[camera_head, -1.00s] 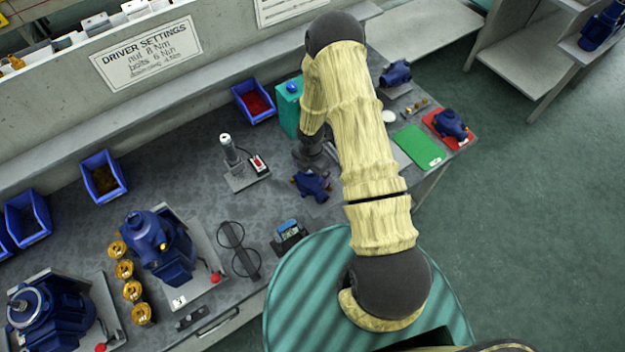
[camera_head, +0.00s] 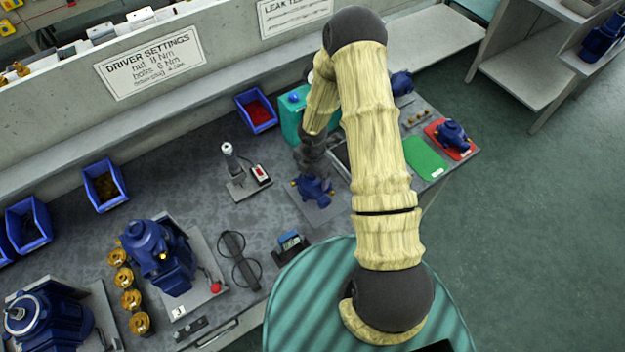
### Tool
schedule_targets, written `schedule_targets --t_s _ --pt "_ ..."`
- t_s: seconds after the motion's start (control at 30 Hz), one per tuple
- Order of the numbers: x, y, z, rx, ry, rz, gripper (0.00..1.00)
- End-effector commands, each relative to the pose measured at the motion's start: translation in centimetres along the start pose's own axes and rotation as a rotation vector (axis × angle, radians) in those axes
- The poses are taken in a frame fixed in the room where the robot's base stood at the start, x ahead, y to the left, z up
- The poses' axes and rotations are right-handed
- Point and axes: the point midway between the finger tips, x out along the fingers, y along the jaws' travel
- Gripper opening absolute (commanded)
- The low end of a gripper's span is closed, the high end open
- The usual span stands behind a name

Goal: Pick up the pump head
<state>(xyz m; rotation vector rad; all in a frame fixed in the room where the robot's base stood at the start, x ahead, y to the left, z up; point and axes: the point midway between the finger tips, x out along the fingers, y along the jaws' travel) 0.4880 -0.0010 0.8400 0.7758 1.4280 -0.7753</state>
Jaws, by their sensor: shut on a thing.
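A blue pump head (camera_head: 314,188) with small brass-coloured ports is at the middle of the workbench, below my gripper (camera_head: 314,176). My gripper points down and is shut on the pump head; the fingers are mostly hidden by the wrist and the blue body. A grey square patch (camera_head: 322,211) shows under and in front of the pump head. I cannot tell whether the pump head touches it or is raised. Another blue pump head (camera_head: 453,134) sits on a red mat at the right, and one more blue part (camera_head: 401,83) is partly hidden behind my arm.
A teal box (camera_head: 291,124) stands close behind my gripper. A tool on a stand (camera_head: 231,164) is to the left, and a small blue-screened device (camera_head: 290,241) is in front. A green mat (camera_head: 425,158) lies right. Blue bins and two large pumps occupy the left.

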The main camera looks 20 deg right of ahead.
Motion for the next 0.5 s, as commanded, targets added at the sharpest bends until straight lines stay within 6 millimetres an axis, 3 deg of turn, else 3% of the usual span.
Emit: schedule_targets --t_s 0.2,0.5 --pt "-4.2 0.0 0.1 0.002 -0.002 0.003 0.54" --pt "-6.0 0.0 0.0 0.000 0.000 0.000 0.54"
